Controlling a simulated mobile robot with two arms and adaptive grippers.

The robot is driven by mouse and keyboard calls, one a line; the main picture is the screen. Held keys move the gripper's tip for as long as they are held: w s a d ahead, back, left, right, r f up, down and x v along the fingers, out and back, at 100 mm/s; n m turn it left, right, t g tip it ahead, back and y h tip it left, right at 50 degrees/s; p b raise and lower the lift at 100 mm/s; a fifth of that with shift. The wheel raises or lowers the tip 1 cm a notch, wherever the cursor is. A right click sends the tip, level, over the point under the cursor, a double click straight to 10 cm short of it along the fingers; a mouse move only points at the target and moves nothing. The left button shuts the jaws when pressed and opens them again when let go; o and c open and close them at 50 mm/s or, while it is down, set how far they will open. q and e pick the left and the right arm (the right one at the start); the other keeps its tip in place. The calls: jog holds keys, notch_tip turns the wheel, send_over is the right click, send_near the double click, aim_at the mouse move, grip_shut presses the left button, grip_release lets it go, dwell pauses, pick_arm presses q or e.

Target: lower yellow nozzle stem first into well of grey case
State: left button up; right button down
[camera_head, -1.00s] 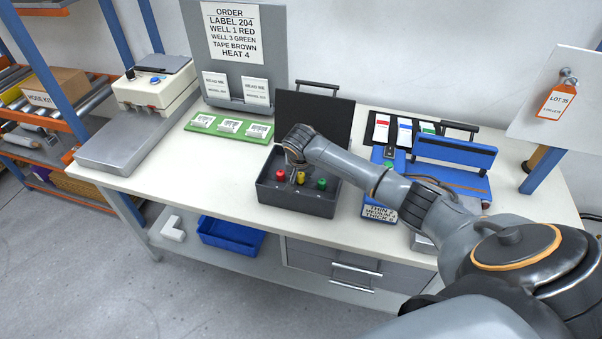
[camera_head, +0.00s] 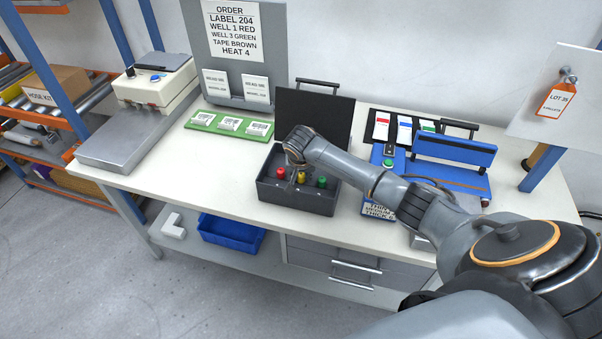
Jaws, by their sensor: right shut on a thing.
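The grey case (camera_head: 297,199) stands open on the white bench with its dark lid (camera_head: 313,117) raised at the back. The yellow nozzle (camera_head: 301,177) is upright at the case's middle, between a red nozzle (camera_head: 280,173) on the left and a green nozzle (camera_head: 321,182) on the right. My right gripper (camera_head: 300,167) points down over the case and is shut on the yellow nozzle. Its fingers are small and partly hidden by the wrist. I cannot tell how deep the stem sits in the well. My left gripper is not in view.
A green strip with label cards (camera_head: 229,125) lies behind the case on the left. A grey and white scale-like device (camera_head: 140,120) is at the far left. Bench front-left is clear.

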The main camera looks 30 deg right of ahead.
jog(key=c, duration=1.1)
grip_release()
jog(key=shift+o, duration=0.2)
jog(key=shift+r, duration=0.1)
jog(key=v, duration=1.1)
jog(key=shift+s+r, duration=0.15)
jog(key=shift+r, duration=0.2)
jog(key=shift+a, duration=0.1)
